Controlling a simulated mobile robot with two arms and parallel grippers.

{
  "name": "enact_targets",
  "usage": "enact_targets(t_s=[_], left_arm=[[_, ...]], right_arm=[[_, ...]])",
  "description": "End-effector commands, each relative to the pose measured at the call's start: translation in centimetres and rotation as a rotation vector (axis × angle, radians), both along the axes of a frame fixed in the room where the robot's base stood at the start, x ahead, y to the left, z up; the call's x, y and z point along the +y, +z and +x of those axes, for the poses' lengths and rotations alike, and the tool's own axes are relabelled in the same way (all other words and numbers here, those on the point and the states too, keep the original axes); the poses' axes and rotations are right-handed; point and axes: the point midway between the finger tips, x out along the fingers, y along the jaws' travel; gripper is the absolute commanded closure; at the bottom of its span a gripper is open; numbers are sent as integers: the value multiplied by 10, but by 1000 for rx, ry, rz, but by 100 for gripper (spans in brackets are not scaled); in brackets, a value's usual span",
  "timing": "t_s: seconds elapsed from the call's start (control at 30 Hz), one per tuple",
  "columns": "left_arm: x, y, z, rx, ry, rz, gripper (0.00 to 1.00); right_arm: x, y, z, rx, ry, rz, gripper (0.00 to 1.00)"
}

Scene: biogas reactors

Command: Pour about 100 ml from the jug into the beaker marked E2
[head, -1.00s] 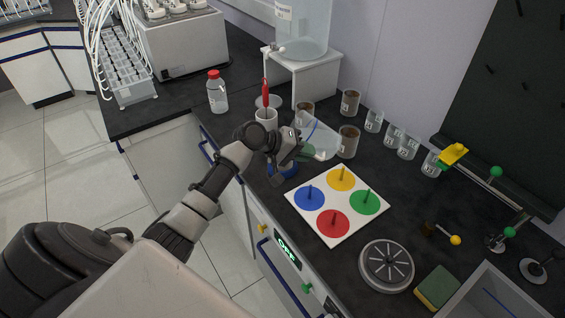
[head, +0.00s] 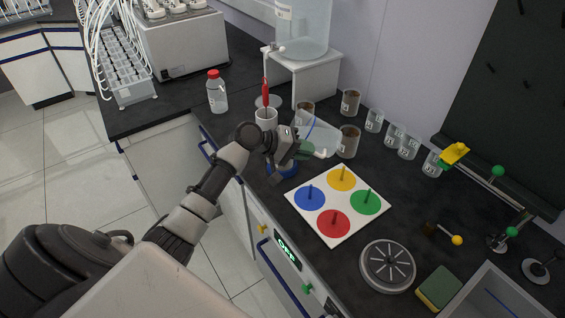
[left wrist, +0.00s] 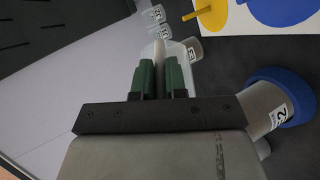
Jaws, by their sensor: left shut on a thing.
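My left gripper (head: 304,150) is shut on the clear jug (head: 318,134) above the bench. In the left wrist view the green fingers (left wrist: 160,78) close on a pale upright piece, with the translucent jug (left wrist: 178,70) beyond them. I cannot tell the jug's exact tilt or its liquid level. Clear labelled beakers (head: 408,147) stand in a row to the right; their labels are too small to read surely, so I cannot pick out E2. A labelled vessel with a blue ring (left wrist: 282,98) is beside the gripper in the wrist view. My right gripper is not in view.
Beakers with brown contents (head: 348,143) stand close right of the jug. A white board with coloured discs (head: 325,222) lies in front. A large tank (head: 303,30) sits on a white stand behind.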

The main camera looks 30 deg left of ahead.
Motion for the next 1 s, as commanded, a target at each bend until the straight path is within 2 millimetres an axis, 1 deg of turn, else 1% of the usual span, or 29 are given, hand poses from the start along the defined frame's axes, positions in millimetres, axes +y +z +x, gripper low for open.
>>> enact_targets(t_s=[0.1,0.4,1.0], left_arm=[[1,0,0,-11,1,-18,100],[1,2,0,-13,1,-23,100],[2,4,0,-32,1,-73,100]], right_arm=[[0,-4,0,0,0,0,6],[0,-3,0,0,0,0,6],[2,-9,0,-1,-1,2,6]])
